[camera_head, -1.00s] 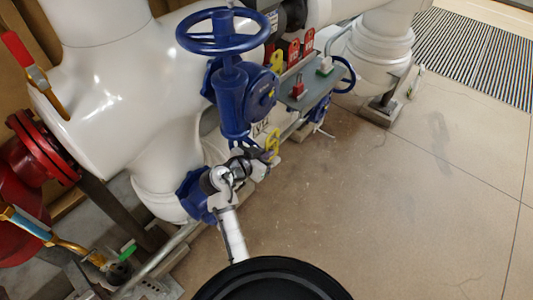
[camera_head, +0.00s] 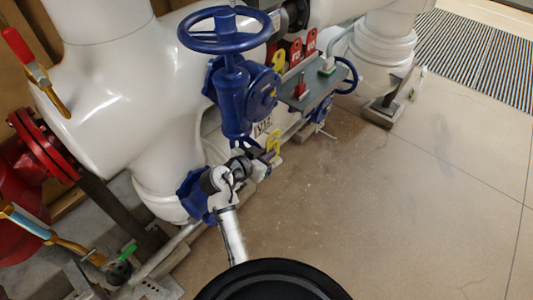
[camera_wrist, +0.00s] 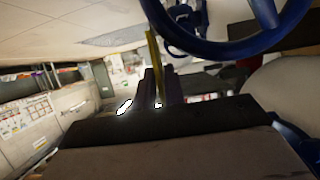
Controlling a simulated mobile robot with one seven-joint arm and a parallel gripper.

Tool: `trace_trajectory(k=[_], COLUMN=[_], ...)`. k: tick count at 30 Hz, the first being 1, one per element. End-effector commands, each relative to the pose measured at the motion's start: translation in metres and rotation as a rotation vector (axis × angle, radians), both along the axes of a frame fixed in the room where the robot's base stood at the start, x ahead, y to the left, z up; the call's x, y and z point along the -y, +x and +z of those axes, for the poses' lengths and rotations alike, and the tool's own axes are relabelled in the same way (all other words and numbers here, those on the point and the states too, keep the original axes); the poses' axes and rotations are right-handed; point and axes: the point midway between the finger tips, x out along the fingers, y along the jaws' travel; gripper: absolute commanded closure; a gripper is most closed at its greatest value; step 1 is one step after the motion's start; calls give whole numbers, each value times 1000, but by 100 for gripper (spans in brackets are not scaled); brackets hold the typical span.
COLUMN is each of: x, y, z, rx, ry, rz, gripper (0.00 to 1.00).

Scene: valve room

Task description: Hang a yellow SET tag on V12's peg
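My gripper (camera_head: 268,160) is shut on a yellow tag (camera_head: 273,141), held upright in front of the lower part of a blue valve. In the wrist view the tag (camera_wrist: 153,58) shows nearly edge-on, rising from between the fingers (camera_wrist: 158,88). The V12 label plate (camera_head: 262,127) is just left of and above the held tag, on or beside the blue valve (camera_head: 233,95) with its large handwheel (camera_head: 224,30). I cannot make out V12's peg. Whether the tag touches anything is not clear.
White pipes (camera_head: 110,100) crowd the left. The floor at right (camera_head: 430,200) is clear.

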Motion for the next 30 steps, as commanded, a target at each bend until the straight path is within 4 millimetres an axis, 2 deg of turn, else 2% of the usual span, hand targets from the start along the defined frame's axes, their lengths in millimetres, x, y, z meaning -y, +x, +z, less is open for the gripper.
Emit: trace_trajectory(k=[1, 4, 12, 16, 30], x=[0, 0, -1, -6, -60], y=[0, 0, -1, -8, -82], z=[0, 0, 0, 4, 42], rx=[0, 0, 0, 2, 1], ry=[0, 0, 0, -1, 2], rz=[0, 0, 0, 1, 2], gripper=[82, 71, 71, 71, 71])
